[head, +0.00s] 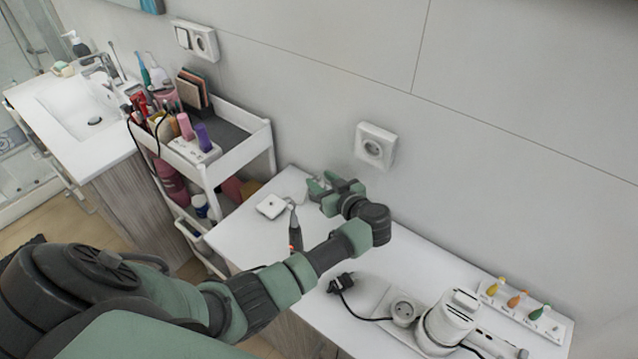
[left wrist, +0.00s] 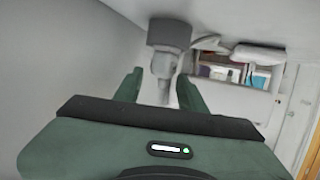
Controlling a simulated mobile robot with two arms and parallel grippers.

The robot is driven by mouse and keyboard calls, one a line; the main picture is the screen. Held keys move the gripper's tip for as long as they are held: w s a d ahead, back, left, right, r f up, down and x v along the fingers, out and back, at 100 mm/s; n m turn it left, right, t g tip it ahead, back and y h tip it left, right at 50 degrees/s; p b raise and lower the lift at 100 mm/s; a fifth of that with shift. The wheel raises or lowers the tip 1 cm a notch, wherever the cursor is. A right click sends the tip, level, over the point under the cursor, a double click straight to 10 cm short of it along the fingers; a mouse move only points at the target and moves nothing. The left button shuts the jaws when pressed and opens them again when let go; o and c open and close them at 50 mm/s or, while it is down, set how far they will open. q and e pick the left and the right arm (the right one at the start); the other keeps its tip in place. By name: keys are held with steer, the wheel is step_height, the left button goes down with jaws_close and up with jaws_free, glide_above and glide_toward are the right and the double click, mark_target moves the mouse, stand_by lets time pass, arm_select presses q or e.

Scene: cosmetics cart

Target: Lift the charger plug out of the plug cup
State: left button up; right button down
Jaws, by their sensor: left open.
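In the left wrist view, which looks upside down, a dark grey cup (left wrist: 169,34) stands against the white tabletop. A pale grey stepped piece (left wrist: 163,69), apparently the charger plug, sticks out of it. My left gripper (left wrist: 160,78) is open, with a green finger on each side of this piece; I cannot tell whether either touches it. In the head view my left gripper (head: 320,186) is low over the table near the wall, and the cup and plug are hidden or too small to make out. My right gripper is not in view.
The white table (head: 245,235) carries a white square item (head: 271,206), a dark pen-like tool (head: 294,230), a black plug on a cable (head: 341,283), a white appliance (head: 447,322) and a labelled strip (head: 527,312). A crowded cart (head: 240,160) stands left. A socket (head: 375,147) is on the wall.

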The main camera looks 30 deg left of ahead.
mark_target(318, 179)
arm_select(q)
steer(key=p+x, duration=0.1)
steer(key=x, duration=0.3)
steer(key=shift+s+a+r, duration=0.1)
steer(key=shift+s, duration=0.05)
steer(key=shift+a+f, duration=0.2)
steer(key=shift+a, duration=0.05)
steer(key=shift+w+a+f, duration=0.1)
steer(key=shift+w, duration=0.15)
jaws_close()
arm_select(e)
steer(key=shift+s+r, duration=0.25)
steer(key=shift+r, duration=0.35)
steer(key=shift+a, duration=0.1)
